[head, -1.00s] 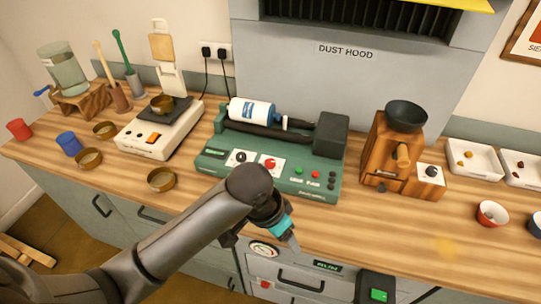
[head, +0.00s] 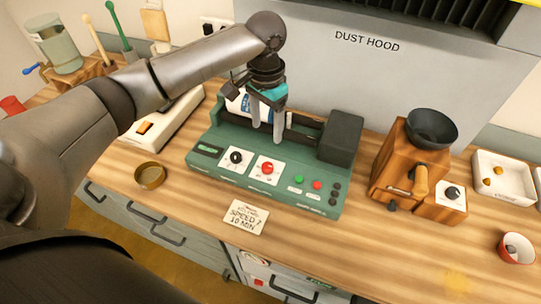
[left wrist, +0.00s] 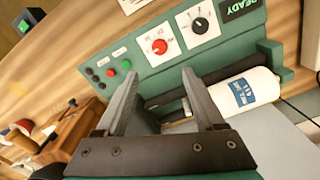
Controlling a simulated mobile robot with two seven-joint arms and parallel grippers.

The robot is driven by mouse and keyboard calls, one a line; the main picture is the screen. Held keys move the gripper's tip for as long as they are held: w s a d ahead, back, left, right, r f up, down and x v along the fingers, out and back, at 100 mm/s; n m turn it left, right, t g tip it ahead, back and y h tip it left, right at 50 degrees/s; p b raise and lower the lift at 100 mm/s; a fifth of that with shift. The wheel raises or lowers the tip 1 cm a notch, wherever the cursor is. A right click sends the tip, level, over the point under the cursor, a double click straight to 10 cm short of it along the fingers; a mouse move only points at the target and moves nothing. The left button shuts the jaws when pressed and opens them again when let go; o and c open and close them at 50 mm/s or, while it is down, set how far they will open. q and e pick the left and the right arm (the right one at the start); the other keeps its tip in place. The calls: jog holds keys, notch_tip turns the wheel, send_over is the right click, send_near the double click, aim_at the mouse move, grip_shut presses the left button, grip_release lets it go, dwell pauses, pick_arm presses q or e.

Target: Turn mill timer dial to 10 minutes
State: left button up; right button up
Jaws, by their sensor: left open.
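The green mill (head: 215,150) stands on the bench with a white jar with a blue label (left wrist: 247,90) lying on its rollers. Its front panel has a black dial (head: 236,157) and a red dial (head: 267,168), each on a white plate. Both also show in the left wrist view, black (left wrist: 200,25) and red (left wrist: 159,46). The dial lettering is too small to read surely. My left gripper (head: 266,134) is open, points down over the mill behind the dials, and holds nothing. My right gripper is not in view.
A card reading "10 MIN" (head: 245,217) lies before the mill. The display reads READY (left wrist: 240,8). Green and red buttons (head: 308,182) sit right of the dials. A wooden grinder (head: 400,165) stands at right, a brass dish (head: 150,175) at left.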

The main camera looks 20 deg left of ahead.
aim_at(267, 166)
pick_arm(q)
notch_tip(267, 166, down, 13)
jog(key=shift+s+r+b, duration=0.1)
jog(key=shift+b, duration=0.4)
jog(key=shift+f, duration=0.55)
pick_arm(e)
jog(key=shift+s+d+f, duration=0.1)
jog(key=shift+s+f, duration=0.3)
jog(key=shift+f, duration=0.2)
pick_arm(q)
jog(key=c, duration=0.4)
grip_shut()
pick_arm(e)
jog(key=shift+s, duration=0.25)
